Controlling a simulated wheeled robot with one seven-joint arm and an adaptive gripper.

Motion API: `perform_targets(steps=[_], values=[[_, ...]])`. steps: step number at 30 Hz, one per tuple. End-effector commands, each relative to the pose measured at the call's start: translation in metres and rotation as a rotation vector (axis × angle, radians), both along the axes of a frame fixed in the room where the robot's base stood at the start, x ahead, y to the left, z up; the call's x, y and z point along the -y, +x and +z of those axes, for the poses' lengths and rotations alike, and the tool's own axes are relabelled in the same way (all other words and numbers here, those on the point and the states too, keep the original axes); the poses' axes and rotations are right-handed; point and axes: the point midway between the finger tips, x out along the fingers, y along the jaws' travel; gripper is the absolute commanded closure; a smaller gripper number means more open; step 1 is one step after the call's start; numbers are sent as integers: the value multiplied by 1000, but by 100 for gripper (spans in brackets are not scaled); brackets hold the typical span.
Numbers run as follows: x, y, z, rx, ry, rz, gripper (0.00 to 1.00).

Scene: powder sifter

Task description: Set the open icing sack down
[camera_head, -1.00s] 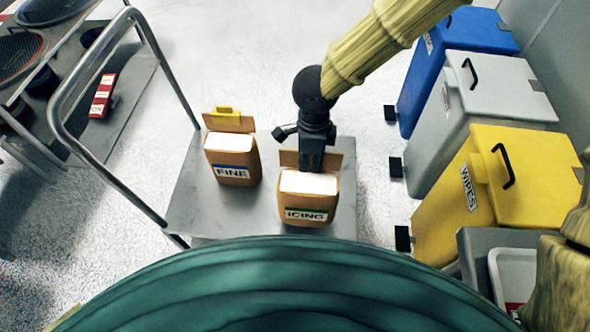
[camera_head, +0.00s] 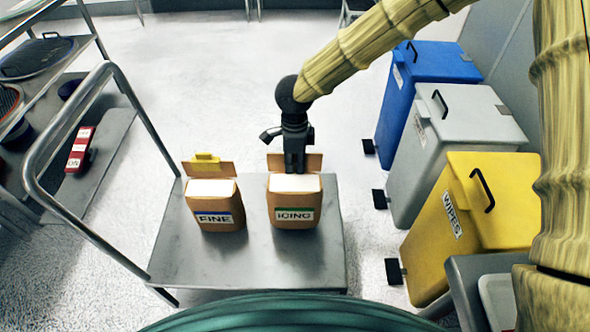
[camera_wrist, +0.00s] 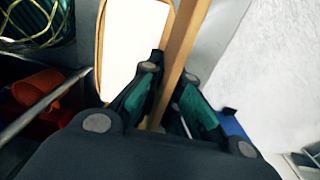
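The icing sack (camera_head: 294,207) is a brown paper sack with a white top and a green-edged ICING label, upright over the cart deck (camera_head: 270,265). Its raised back flap rises behind the white top. My gripper (camera_head: 295,170) is at this flap. In the wrist view, the fingers of my gripper (camera_wrist: 170,72) lie on either side of the brown flap (camera_wrist: 182,45) and close in on it at the tips. The white top (camera_wrist: 132,45) shows left of the flap. Whether the sack's base touches the deck is hard to tell.
The FINE sack (camera_head: 214,210) with a yellow clip stands just left of the icing sack. The cart's tubular handle (camera_head: 60,130) is at left. Blue (camera_head: 425,85), grey (camera_head: 455,145) and yellow (camera_head: 475,215) bins line the right. The front of the deck is clear.

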Motion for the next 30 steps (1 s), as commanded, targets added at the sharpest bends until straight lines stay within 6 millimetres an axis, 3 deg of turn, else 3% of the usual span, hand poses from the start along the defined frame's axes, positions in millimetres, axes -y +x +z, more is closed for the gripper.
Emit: perform_targets(steps=[6, 17, 29, 30], values=[[0, 11, 0, 2, 1, -1, 100], [0, 9, -34, 1, -1, 0, 100], [0, 9, -36, 1, 1, 0, 100], [0, 8, -38, -1, 0, 0, 94]])
